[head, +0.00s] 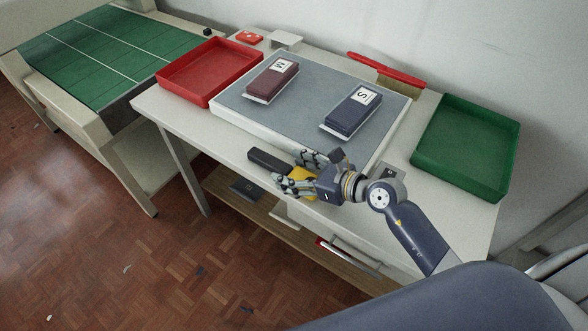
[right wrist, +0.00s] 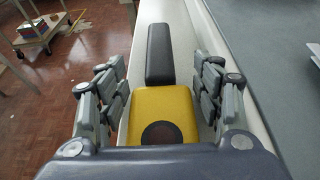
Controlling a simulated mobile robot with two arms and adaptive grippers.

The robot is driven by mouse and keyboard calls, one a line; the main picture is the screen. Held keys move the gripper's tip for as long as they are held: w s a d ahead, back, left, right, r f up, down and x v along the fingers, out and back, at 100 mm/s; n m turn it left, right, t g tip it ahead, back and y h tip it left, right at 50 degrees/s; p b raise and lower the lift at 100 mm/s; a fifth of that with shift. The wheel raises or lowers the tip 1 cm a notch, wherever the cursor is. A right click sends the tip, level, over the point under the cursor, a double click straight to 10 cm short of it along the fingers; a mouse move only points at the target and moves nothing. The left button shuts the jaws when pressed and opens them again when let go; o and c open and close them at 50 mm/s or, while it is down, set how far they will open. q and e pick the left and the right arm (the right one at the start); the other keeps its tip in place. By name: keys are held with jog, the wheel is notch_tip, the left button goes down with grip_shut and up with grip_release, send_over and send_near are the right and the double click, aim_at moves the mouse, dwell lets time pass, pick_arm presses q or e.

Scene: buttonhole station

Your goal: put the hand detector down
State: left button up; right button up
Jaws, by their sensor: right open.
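The hand detector shows in the head view with a black part (head: 268,160) and a yellow part (head: 302,174), at the front edge of the white table. In the right wrist view its yellow part (right wrist: 161,112) is near and its black part (right wrist: 158,52) points away. It appears to lie on the table top. My right gripper (head: 297,173) is open around the yellow part, with fingers on both sides. In the right wrist view gaps show between the fingers (right wrist: 161,95) and the detector. My left gripper is not in view.
A grey-topped pad (head: 312,87) holds a maroon block (head: 272,80) and a dark blue block (head: 350,112). A red tray (head: 208,98) stands left and a green tray (head: 500,186) right. A red bar (head: 385,68) is at the back. A drawer handle (head: 345,254) is below.

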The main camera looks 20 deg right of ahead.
jog(key=shift+r, duration=0.15)
jog(key=b+v, duration=0.1)
jog(key=v, duration=0.9)
jog(key=shift+s+d, duration=0.25)
jog(key=shift+s, duration=0.05)
jog(key=shift+s+d+r, duration=0.25)
jog(key=shift+s+d, duration=0.15)
jog(key=shift+s, duration=0.1)
jog(key=shift+r, duration=0.1)
